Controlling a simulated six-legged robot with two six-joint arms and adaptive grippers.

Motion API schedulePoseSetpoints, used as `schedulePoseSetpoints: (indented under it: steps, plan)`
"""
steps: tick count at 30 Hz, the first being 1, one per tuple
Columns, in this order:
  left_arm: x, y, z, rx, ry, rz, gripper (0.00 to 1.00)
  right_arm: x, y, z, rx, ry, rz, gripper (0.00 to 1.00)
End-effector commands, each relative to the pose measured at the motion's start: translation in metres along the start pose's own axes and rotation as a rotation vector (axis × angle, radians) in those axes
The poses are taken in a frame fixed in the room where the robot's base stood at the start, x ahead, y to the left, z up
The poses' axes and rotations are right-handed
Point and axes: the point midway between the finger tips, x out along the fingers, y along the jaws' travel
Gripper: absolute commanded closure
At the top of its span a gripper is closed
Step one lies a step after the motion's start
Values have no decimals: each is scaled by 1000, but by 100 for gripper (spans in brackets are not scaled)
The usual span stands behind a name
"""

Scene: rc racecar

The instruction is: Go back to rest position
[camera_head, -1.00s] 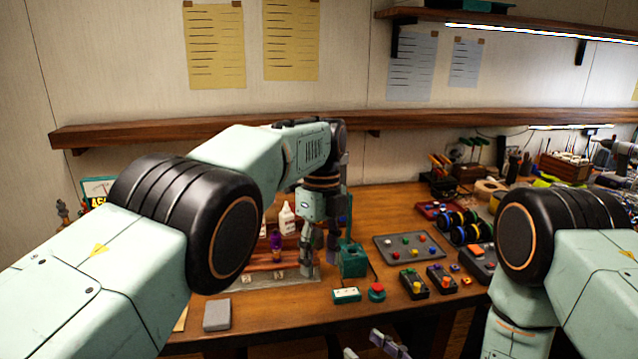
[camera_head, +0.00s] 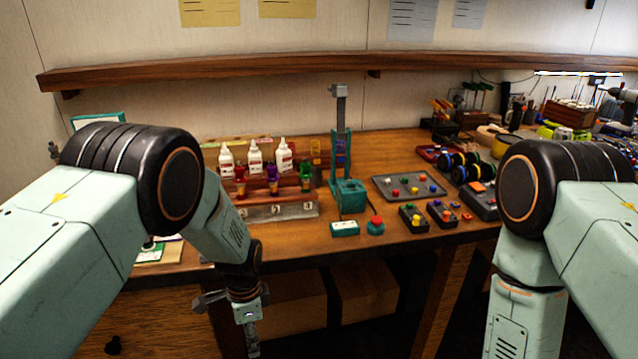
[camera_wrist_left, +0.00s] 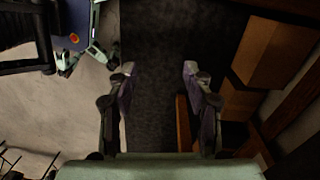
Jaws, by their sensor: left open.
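My left gripper (camera_head: 230,325) hangs below the front edge of the wooden workbench (camera_head: 290,248) in the head view, with the left forearm bent downward. In the left wrist view its two fingers (camera_wrist_left: 160,85) are apart with nothing between them, over the dark floor. My right arm comes in from the right in the head view with its forearm pointing down; its gripper is out of the picture.
Bottles stand on a rack (camera_head: 285,198) on the bench. A green press (camera_head: 350,195), a button panel (camera_head: 410,187) and small control boxes are to its right. Cardboard boxes (camera_head: 365,290) sit under the bench. A wooden shelf (camera_head: 250,70) runs along the wall.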

Motion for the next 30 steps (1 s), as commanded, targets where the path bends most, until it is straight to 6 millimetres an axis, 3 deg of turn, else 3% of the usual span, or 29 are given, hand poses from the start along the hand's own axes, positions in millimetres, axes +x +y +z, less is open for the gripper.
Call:
schedulePoseSetpoints:
  steps: [1,3,9,12,16,21,25,30]
  plan:
    - [27,14,17,-76,-5,5,49,2,4,21,17,-50,20,45]
    - [53,33,37,-187,-3,-3,49,-1,8,46,41,-121,50,45]
    - [111,97,91,-501,6,-19,49,-15,17,113,114,-326,133,45]
    - [130,134,116,-655,15,-24,49,-26,20,145,152,-427,172,45]
    - [145,183,144,-856,30,-27,49,-43,21,184,205,-559,222,45]
    - [146,240,170,-1091,54,-25,49,-69,18,227,271,-713,279,45]
    - [140,266,180,-1208,70,-22,49,-83,16,245,306,-787,307,45]
    - [135,277,184,-1265,80,-22,49,-91,14,252,322,-822,320,45]
